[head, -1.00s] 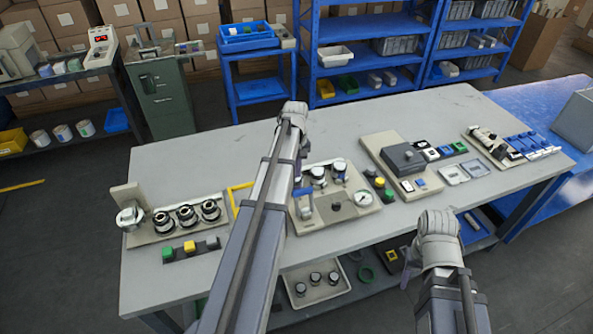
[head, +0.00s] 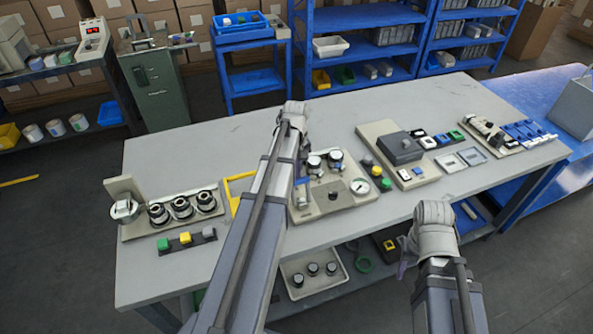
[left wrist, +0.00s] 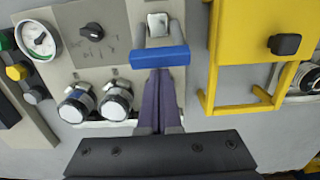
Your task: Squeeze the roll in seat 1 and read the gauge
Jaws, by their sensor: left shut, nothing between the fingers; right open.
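The beige test panel (head: 345,208) stands mid-bench, with a round white gauge (head: 360,187) and a dark knob (head: 333,195). The gauge also shows in the left wrist view (left wrist: 38,40), too small to read. Two silver rolls with dark bands (left wrist: 78,102) (left wrist: 115,100) sit along one panel edge. A lever with a blue handle (left wrist: 160,57) is beside the knob. My left gripper (left wrist: 159,74) is shut and empty, its tips right at the blue handle; I cannot tell whether they touch. My right gripper (head: 405,258) is open, off the bench's front edge. Seat numbers are not readable.
A yellow frame (left wrist: 225,75) stands close beside the lever. A rack of dark-ringed rolls (head: 182,208) is on the left, with coloured buttons (head: 186,239) before it. A beige station with a dark box (head: 403,147) stands on the right. The back of the bench is clear.

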